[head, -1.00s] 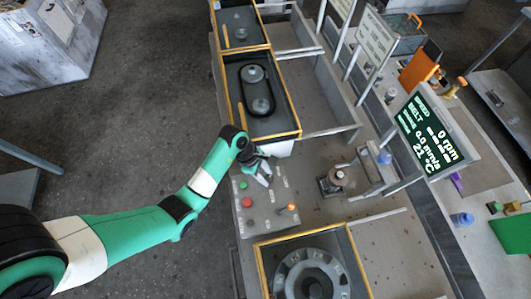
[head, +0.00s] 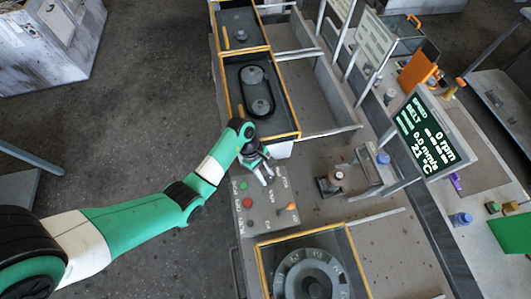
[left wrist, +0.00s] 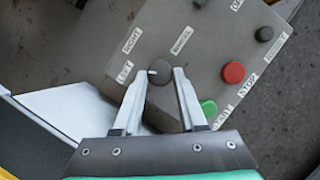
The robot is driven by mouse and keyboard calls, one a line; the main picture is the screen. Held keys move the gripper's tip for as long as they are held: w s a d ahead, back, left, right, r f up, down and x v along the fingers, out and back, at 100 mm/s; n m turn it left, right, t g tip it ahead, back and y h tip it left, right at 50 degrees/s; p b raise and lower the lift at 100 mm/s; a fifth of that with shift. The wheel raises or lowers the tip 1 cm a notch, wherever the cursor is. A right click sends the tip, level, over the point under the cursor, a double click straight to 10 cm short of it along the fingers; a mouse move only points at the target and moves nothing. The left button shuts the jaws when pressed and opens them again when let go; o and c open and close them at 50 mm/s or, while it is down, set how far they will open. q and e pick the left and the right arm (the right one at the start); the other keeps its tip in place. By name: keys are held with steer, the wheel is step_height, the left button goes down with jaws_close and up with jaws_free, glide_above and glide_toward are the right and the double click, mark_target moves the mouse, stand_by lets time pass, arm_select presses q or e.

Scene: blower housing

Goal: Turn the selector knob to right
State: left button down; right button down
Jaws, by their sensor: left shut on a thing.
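The selector knob (left wrist: 160,72) is a dark round knob with a white pointer line, on a grey control panel (head: 262,215). Its pointer faces left in the left wrist view, toward the label that appears to read LEFT (left wrist: 125,72). Another label, which appears to read RIGHT (left wrist: 132,40), sits above that one. My left gripper (head: 267,179) is over the panel's upper part. In the left wrist view its two fingers (left wrist: 161,75) are on either side of the knob and shut on it. In the head view the fingers largely hide the knob. My right gripper does not show.
A red button (left wrist: 233,72) and a green button (left wrist: 208,107) are close to the right finger. A dark button (left wrist: 264,34) is farther off. An orange-tipped lever (head: 290,207) stands on the panel. A yellow-edged bay (head: 300,138) borders the panel, and a display (head: 430,130) stands right.

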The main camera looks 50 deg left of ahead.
arm_select(q)
steer(key=m, duration=0.1)
steer(key=m+g, duration=0.1)
steer(key=m+b, duration=0.1)
steer(key=shift+w+m+g, duration=0.25)
steer(key=shift+m+g, duration=0.05)
steer(key=shift+m, duration=0.1)
steer(key=shift+w+m+g+b, duration=0.15)
steer(key=shift+m+g+b, duration=0.6)
steer(key=shift+m, duration=1.15)
steer(key=shift+c, duration=2.3)
jaws_free()
steer(key=p+v, duration=0.5)
steer(key=v, duration=0.6)
steer(key=shift+r, duration=0.35)
